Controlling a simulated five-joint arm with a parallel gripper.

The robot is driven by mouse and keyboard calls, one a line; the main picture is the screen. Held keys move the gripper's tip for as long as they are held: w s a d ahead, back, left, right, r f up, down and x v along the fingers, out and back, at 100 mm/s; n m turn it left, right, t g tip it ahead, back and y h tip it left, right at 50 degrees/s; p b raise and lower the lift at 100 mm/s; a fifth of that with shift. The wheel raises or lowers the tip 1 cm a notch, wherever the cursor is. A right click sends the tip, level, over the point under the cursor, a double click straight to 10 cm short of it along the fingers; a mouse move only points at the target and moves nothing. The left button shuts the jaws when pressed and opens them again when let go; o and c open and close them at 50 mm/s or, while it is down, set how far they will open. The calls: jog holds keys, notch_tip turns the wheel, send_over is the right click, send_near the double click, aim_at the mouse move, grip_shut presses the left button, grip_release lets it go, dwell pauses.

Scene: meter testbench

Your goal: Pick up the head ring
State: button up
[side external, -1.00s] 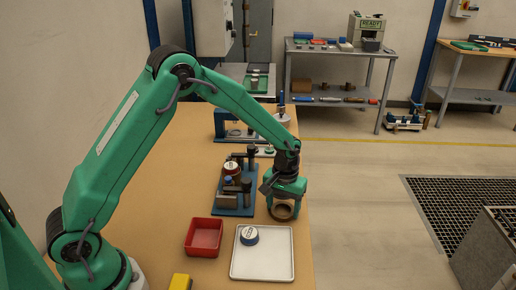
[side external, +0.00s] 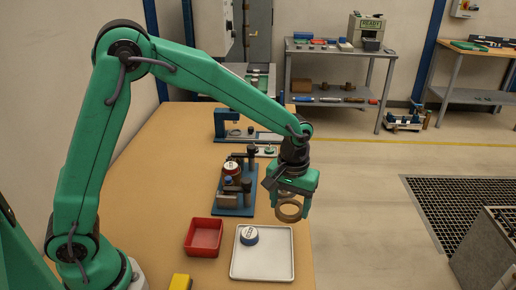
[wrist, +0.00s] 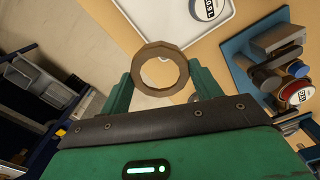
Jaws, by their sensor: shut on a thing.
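The head ring (side external: 289,217) is a brown ring, held tilted below my gripper (side external: 290,205) in the side view. My gripper is shut on it, with a green finger on either side. The ring is in the air, above the table's right edge and clear of the white tray. In the wrist view the ring (wrist: 160,97) sits between the two fingers of my gripper (wrist: 160,90), and the table shows through its opening.
A blue fixture (side external: 235,205) with posts and a red-rimmed dial is behind. Floor lies beyond the table's right edge.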

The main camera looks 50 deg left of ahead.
jog(key=shift+s+d+r, duration=0.85)
jog(key=shift+s+d, duration=0.05)
jog(key=shift+d, duration=0.2)
jog(key=a, duration=0.1)
notch_tip(320, 180, up, 4)
jog(key=n, duration=0.6)
send_over(231, 165)
jog(key=shift+s, duration=0.1)
jog(key=shift+f, duration=1.95)
jog(key=shift+f, duration=1.85)
dwell(1.0)
